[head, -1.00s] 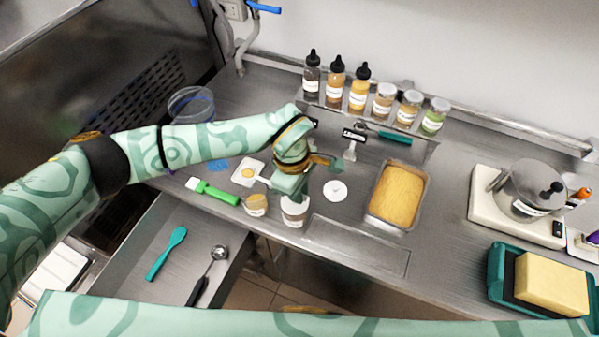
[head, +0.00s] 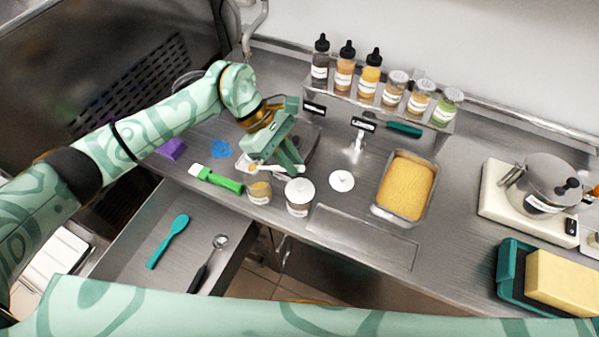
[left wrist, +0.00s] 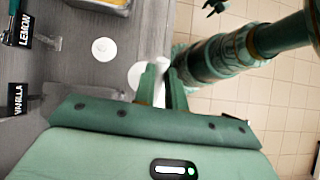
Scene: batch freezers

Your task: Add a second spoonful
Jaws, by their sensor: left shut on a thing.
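My left gripper (head: 288,166) is shut on a slim white utensil (head: 276,168), which looks like a spoon; its bowl is hard to make out. The gripper is behind the jars, above the counter. In the left wrist view the fingers (left wrist: 161,92) close on something white. An open-looking jar with tan contents (head: 259,191) stands at front left. A white-topped jar (head: 299,196) stands beside it, just in front of the gripper. A round white lid (head: 341,181) lies to the right. A small white dish with something yellow (head: 251,167) is partly hidden behind the utensil. My right gripper is out of view.
A tub of yellow-tan mix (head: 406,187) stands right of the lid. Bottles and jars (head: 371,82) line the rear shelf, with LEMON (head: 363,124) and VANILLA signs in front. A green-handled brush (head: 217,180) lies left. The open drawer (head: 160,215) holds a teal spatula (head: 169,240) and measuring spoon (head: 208,262).

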